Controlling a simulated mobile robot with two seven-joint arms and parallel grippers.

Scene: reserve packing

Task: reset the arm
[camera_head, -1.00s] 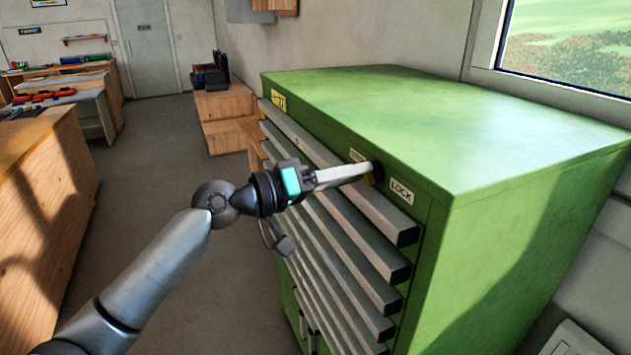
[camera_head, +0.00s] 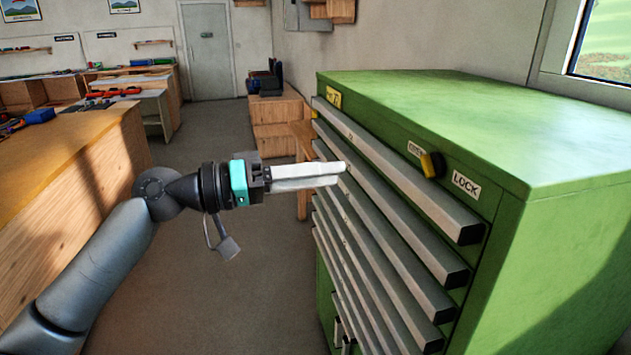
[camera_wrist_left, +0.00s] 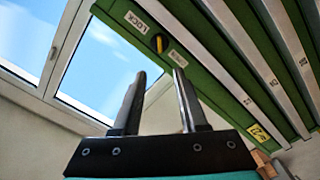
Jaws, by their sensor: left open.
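My left gripper (camera_head: 338,176) reaches in from the left in the head view, with its fingers pointing right toward the front of the green drawer cabinet (camera_head: 450,115). In the left wrist view the two fingers (camera_wrist_left: 163,80) stand apart with nothing between them. A yellow and black lock knob (camera_head: 432,165) sits on the cabinet's upper front, near a LOCK label (camera_head: 466,185). The knob also shows in the left wrist view (camera_wrist_left: 159,43), beyond the fingers and apart from them. My right gripper is not in view.
Long grey drawer handles (camera_head: 400,178) stick out from the cabinet front. A wooden workbench (camera_head: 75,165) stands on the left. Wooden boxes (camera_head: 278,125) stand behind, near a grey door (camera_head: 208,52). The floor between bench and cabinet is clear.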

